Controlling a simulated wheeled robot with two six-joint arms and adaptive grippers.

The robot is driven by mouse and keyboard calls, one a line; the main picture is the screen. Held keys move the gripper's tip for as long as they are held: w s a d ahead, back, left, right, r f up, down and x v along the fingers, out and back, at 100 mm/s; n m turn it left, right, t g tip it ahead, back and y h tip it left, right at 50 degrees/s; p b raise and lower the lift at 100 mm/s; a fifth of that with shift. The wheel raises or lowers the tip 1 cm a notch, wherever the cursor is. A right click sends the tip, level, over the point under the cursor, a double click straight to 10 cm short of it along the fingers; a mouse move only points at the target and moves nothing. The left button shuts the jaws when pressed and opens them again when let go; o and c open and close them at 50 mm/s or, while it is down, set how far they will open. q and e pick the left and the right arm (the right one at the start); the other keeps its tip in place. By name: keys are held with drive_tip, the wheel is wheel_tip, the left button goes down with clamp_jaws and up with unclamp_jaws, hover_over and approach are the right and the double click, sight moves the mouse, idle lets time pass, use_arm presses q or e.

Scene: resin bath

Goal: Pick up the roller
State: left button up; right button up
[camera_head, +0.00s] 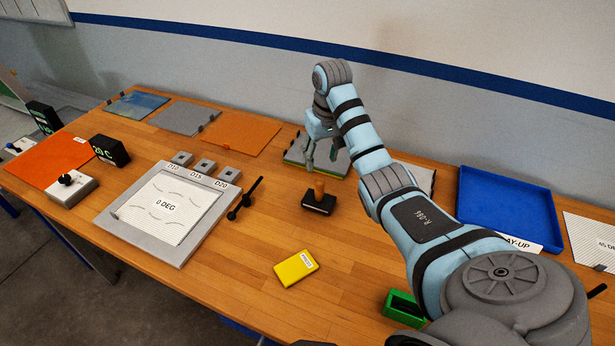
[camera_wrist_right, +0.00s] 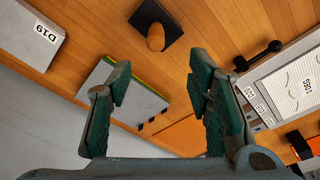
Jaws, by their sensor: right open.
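A wooden-orange upright handle on a black block (camera_head: 318,205) stands near the table's middle and appears to be the roller, though its shape leaves some doubt. It also shows at the top of the right wrist view (camera_wrist_right: 156,30), ahead of the fingertips. My right gripper (camera_head: 321,152) is open and empty, pointing down behind the handle, over a grey pad with a green and yellow edge (camera_head: 294,157). Its two fingers spread apart in the right wrist view (camera_wrist_right: 158,82), not touching the handle. My left gripper is in neither view.
A yellow box (camera_head: 296,267) is in front. A blue tray (camera_head: 508,205) and green box (camera_head: 403,305) are right. Bare wood surrounds the handle's block.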

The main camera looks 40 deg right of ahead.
sight(321, 181)
drive_tip(key=f, duration=0.4)
drive_tip(key=w+f, duration=0.1)
drive_tip(key=f, duration=0.3)
drive_tip(key=d+f+b, duration=0.1)
drive_tip(key=f, duration=0.3)
drive_tip(key=shift+w+f, duration=0.25)
drive_tip(key=shift+w, duration=0.1)
drive_tip(key=shift+f, duration=0.35)
drive_tip(key=shift+s+d+r, duration=0.1)
drive_tip(key=shift+s+r, duration=0.05)
drive_tip(key=shift+s, duration=0.2)
drive_tip(key=shift+c, duration=0.9)
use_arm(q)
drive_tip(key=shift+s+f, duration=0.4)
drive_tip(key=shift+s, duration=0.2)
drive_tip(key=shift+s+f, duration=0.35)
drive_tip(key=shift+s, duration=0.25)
use_arm(e)
drive_tip(key=shift+w, duration=0.1)
clamp_jaws()
